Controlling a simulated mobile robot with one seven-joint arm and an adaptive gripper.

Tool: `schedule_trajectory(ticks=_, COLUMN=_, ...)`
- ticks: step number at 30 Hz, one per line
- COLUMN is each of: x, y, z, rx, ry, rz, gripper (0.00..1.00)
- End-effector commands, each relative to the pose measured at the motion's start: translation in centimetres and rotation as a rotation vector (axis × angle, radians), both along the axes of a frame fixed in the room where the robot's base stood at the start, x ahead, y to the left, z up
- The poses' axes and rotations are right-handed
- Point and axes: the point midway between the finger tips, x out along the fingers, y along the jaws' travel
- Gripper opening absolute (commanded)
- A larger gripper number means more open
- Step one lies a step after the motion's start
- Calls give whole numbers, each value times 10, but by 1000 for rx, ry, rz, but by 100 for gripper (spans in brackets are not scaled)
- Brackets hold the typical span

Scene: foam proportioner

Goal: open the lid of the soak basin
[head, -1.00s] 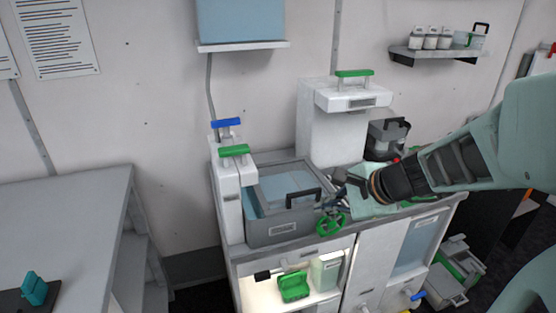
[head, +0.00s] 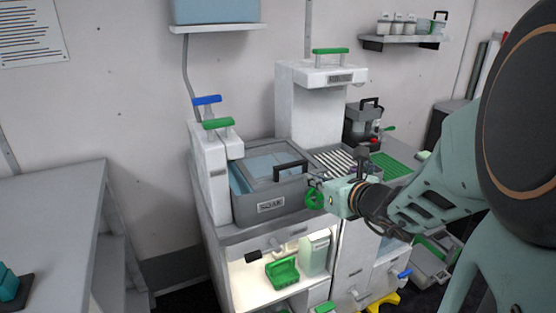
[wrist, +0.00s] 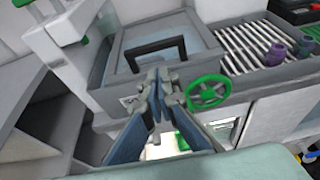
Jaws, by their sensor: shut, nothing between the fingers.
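The soak basin (head: 271,204) is a grey box labelled "SOAK" on the counter. Its grey-framed lid (head: 258,164) lies flat on top, with a pale blue panel and a black bar handle (head: 291,171) near the front right. A pale blue strip shows along the lid's left side. In the wrist view, the handle (wrist: 155,47) stands just beyond my gripper (wrist: 157,82). The gripper's fingertips are together and empty, overlapping the basin's front edge in the picture. They look apart from the handle. In the head view, the fingers are mostly hidden by my wrist.
A green handwheel (wrist: 208,92) is close to the right of my fingers. Right of the basin is a slatted rack (wrist: 250,42) with small purple pieces (wrist: 277,54). A white column with green and blue handles (head: 218,124) stands at the basin's left.

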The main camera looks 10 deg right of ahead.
Motion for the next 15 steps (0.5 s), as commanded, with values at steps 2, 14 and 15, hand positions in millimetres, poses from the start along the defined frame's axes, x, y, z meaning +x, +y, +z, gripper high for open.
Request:
schedule_trajectory(ticks=2, x=13, y=5, z=-7, rx=0, ry=2, rz=3, gripper=0)
schedule_trajectory(ticks=14, x=66, y=22, z=-26, rx=-3, ry=1, rz=3, gripper=0)
schedule_trajectory(ticks=15, x=69, y=23, z=-26, rx=-4, ry=1, rz=3, gripper=0)
